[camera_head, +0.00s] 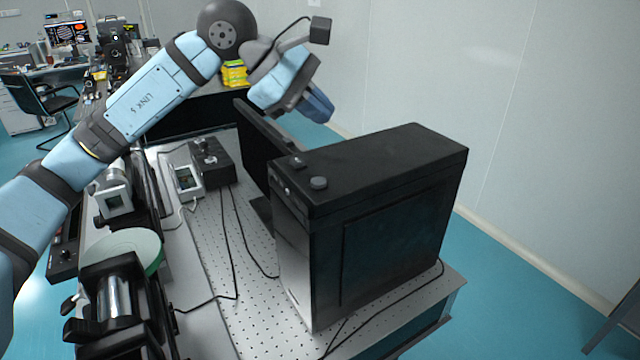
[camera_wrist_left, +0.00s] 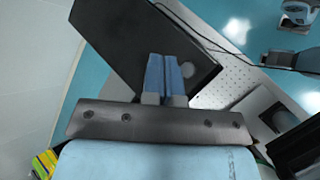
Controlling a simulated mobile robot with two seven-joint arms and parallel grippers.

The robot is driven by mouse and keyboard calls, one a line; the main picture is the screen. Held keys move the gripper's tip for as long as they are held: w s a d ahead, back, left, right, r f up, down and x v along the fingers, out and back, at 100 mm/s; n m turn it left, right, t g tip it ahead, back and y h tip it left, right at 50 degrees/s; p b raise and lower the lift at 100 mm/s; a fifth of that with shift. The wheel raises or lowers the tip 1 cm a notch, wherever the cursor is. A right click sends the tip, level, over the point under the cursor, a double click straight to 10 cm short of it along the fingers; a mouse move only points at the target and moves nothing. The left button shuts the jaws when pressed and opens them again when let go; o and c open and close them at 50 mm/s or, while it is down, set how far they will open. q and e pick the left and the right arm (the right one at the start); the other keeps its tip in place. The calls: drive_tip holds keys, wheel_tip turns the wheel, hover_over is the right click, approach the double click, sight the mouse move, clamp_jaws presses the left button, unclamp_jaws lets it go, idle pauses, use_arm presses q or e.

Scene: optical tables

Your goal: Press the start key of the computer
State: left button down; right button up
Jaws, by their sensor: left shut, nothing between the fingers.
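The computer (camera_head: 385,235) is a black tower standing upright on the perforated optical table. A round grey knob-like button (camera_head: 318,183) sits on its top near the front edge, with smaller controls beside it. I cannot tell which one is the start key. My left gripper (camera_head: 320,108) is above and behind the tower, beyond the monitor, touching nothing. In the left wrist view its blue fingers (camera_wrist_left: 164,75) are together and empty, in front of a dark panel (camera_wrist_left: 115,45). A faint grey disc shows beside the fingertips. My right gripper is not in view.
A thin black monitor (camera_head: 262,145) stands just behind the tower. A black control box (camera_head: 212,163) and cables lie to its left on the table (camera_head: 225,270). Optical equipment (camera_head: 110,300) fills the left side. A pale wall (camera_head: 520,100) rises beyond at right.

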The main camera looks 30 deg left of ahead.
sight(318, 182)
use_arm(q)
drive_tip(key=shift+s, duration=0.1)
wheel_tip(318, 182, down, 9)
drive_tip(key=b, duration=0.5)
drive_tip(key=shift+r+b, duration=0.1)
drive_tip(key=shift+b, duration=0.3)
idle(1.5)
idle(0.3)
